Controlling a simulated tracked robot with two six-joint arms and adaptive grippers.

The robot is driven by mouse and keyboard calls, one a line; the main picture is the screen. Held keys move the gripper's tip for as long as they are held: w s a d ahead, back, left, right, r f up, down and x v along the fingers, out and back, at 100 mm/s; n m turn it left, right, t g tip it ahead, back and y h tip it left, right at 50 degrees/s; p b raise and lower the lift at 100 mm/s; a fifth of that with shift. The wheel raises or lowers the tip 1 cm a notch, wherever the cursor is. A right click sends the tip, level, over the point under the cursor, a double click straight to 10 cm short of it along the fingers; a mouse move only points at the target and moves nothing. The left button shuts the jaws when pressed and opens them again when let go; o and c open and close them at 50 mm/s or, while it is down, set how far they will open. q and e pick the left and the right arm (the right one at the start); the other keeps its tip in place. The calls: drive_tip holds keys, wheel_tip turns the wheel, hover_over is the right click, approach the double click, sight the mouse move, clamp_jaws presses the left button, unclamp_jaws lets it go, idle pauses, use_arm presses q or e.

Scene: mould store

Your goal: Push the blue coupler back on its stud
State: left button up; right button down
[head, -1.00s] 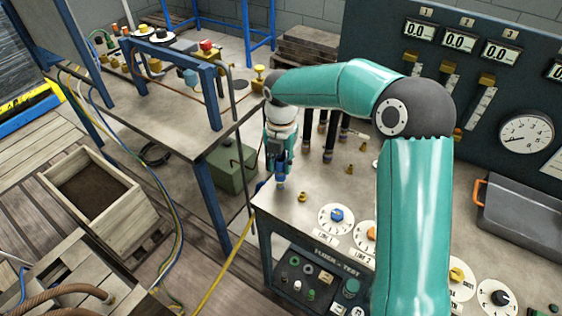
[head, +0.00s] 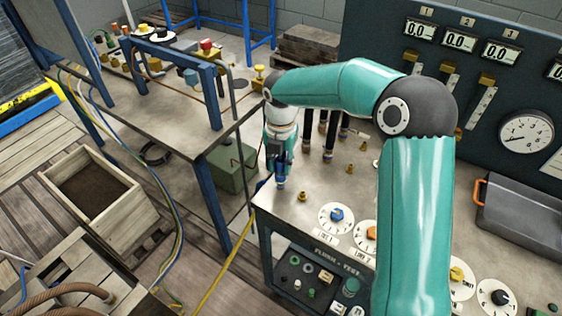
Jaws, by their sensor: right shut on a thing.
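My right gripper (head: 279,160) points down over the left end of the flush test bench (head: 316,193). It is shut on the blue coupler (head: 281,183), whose lower end shows just below the fingers, close to the bench top. The stud under the coupler is hidden, so I cannot tell whether the coupler touches it. A bare brass stud (head: 302,197) stands on the bench just to the right. My left gripper is not in view.
Several black hoses (head: 330,135) stand behind the gripper. Dials (head: 336,217) lie in front to the right, and a grey tray (head: 520,215) is at far right. A blue-framed table (head: 185,105) is at left. A yellow hose (head: 226,262) hangs at the bench's left edge.

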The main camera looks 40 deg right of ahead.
drive_tip(key=shift+f+b, duration=0.6)
drive_tip(key=shift+f, duration=0.85)
idle(2.3)
drive_tip(key=c, duration=0.8)
unclamp_jaws()
wheel_tip(320, 180, up, 12)
